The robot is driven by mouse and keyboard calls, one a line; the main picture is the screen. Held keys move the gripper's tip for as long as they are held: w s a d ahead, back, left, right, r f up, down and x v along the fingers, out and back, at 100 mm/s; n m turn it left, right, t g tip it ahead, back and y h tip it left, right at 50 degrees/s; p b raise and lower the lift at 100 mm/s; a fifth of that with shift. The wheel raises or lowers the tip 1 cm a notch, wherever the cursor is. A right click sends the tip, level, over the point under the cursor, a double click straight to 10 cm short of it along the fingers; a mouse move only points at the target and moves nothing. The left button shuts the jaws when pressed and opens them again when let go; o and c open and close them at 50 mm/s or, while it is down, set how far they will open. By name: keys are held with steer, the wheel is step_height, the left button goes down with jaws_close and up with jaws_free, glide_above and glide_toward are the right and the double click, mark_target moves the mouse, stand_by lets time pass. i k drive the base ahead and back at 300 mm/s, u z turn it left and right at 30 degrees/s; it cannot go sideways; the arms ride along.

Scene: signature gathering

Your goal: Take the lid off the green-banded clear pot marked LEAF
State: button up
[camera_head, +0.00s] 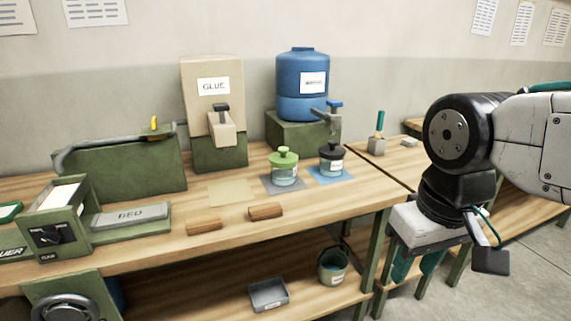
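A clear pot with a green lid (284,159) stands upright on a grey mat on the wooden bench. Its clear body (284,178) has a green band and a small white label that is too small to read. The lid sits on top of the pot. A second clear pot (331,168) with a black lid (331,151) stands to its right on a blue mat. My gripper (416,265) hangs to the right of both pots, beyond the bench's right edge and pointing down. Its two teal fingers are apart with nothing seen between them.
Behind the pots stand a blue tank (302,72) with a tap and a beige GLUE dispenser (201,70). Two wooden blocks (204,227) lie near the front edge. A bucket (333,278) and a grey tray (268,306) are on the lower shelf.

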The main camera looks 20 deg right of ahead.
mark_target(283, 158)
steer(key=u, duration=0.3)
steer(key=i, duration=1.35)
steer(key=z, duration=0.5)
